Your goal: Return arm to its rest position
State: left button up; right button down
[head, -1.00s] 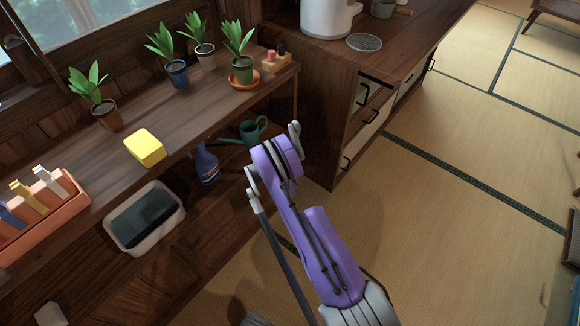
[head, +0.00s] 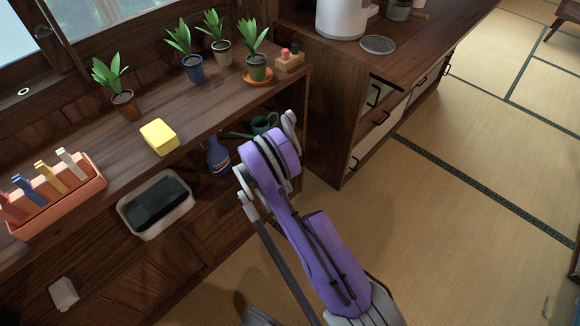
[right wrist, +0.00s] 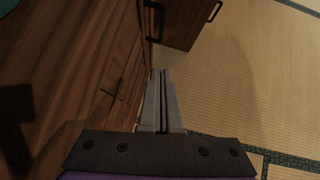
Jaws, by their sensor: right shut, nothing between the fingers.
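My right arm (head: 318,245), purple and grey, rises from the bottom right of the head view. It bends at a raised joint in front of the shelf. My right gripper (right wrist: 160,80) shows in the right wrist view. Its two grey fingers lie together, with nothing between them. They point along the front of dark wooden furniture, above the tatami floor. My right fingers cannot be made out in the head view. My left gripper is not in view.
A wooden shelf (head: 205,105) holds potted plants, a yellow block (head: 158,137) and an orange box (head: 62,207) of coloured pegs. A white-rimmed tray (head: 183,222), blue bottle (head: 217,157) and green watering can (head: 262,124) sit lower. A cabinet (head: 325,110) stands right; open tatami (head: 450,220) lies beyond.

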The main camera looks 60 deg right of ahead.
jog(key=shift+w+a+r, duration=0.1)
jog(key=shift+a+r, duration=0.1)
jog(key=shift+a, duration=0.05)
jog(key=w+a+r+m+t+y, duration=0.2)
jog(key=w+a+r+m, duration=0.15)
jog(key=a+r, duration=0.65)
jog(key=w+a+r+m+t+y, duration=0.15)
jog(key=a+r+m, duration=0.4)
jog(key=a, duration=0.75)
jog(key=s+a+r+m+t+y, duration=0.1)
jog(key=s+a+r+m+y, duration=0.25)
jog(key=s+a, duration=0.55)
jog(key=s+a+r+m+t+y, duration=0.15)
jog(key=s+a+r+m, duration=0.3)
jog(key=a, duration=0.85)
pick_arm(q)
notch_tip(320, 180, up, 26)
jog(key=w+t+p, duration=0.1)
jog(key=p, duration=2.2)
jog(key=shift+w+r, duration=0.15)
pick_arm(e)
notch_tip(320, 180, up, 26)
jog(key=shift+w, duration=0.4)
jog(key=shift+s+y, duration=0.1)
jog(key=shift+y, duration=0.15)
